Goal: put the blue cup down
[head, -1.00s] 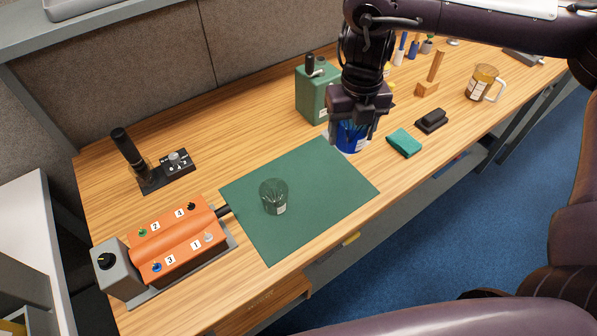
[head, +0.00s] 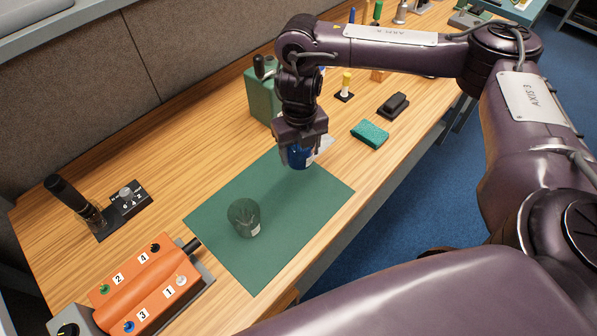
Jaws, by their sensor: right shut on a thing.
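The blue cup (head: 299,156) is held in my right gripper (head: 300,146), which comes down from above and is shut on it. The fingers and wrist hide the cup's upper part. The cup is over the far right part of the green mat (head: 216,217); I cannot tell whether its base touches the mat. A clear glass (head: 244,217) stands on the mat, to the left of and nearer than the cup. My left gripper is not in view.
A green box with a black handle (head: 262,98) stands just behind my right gripper. A green sponge (head: 370,134) and a black block (head: 393,105) lie to the right. An orange control box (head: 145,290) is at the front left.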

